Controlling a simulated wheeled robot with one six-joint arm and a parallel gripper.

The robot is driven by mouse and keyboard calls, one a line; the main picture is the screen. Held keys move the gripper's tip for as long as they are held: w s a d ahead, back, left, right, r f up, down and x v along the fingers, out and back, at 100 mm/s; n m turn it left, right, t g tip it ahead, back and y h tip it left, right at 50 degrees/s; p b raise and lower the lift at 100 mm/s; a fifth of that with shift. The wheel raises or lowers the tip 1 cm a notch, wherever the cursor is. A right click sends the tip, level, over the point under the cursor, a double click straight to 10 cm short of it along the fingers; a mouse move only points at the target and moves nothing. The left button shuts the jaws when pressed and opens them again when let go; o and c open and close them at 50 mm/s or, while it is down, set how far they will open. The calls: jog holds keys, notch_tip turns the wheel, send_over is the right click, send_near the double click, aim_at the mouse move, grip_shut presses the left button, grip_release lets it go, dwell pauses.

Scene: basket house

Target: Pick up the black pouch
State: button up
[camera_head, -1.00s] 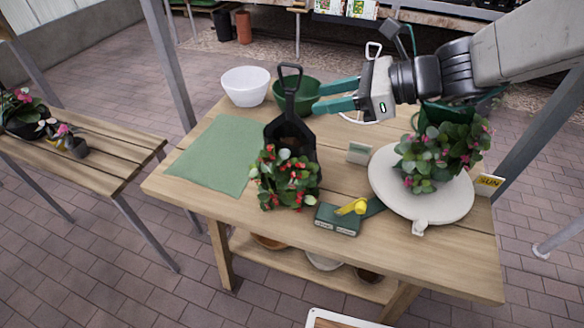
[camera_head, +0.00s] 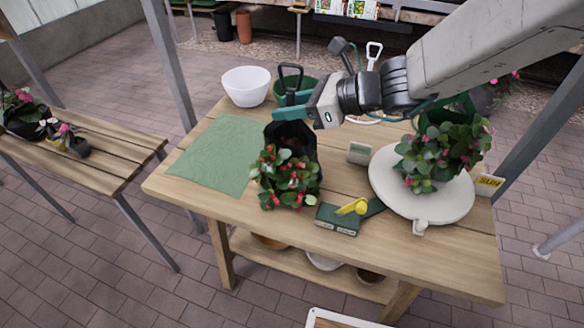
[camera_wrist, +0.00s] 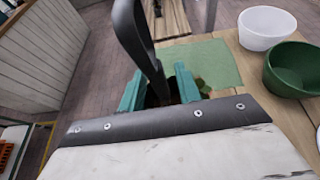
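A black pouch-like holder (camera_head: 300,137) stands on the wooden table behind a red-flowered plant (camera_head: 284,178), which hides its lower front. A black D-shaped handle (camera_head: 283,74) rises from it. My gripper (camera_head: 284,112) is at the handle's shaft just above the holder, its teal fingers on either side. In the wrist view the black handle (camera_wrist: 140,40) passes down between my gripper's fingers (camera_wrist: 158,88), which look apart, with a gap visible beside the shaft. The holder's inside is mostly hidden below the fingers.
A white bowl (camera_head: 245,86) and a green bowl (camera_head: 311,80) stand behind the holder. A green mat (camera_head: 215,150) lies left. A green box with a yellow item (camera_head: 338,220) lies front right. A potted plant sits on a round white stand (camera_head: 440,205). The table's front-left is clear.

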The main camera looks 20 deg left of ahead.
grip_shut()
jog(key=shift+r, duration=0.1)
dwell(1.1)
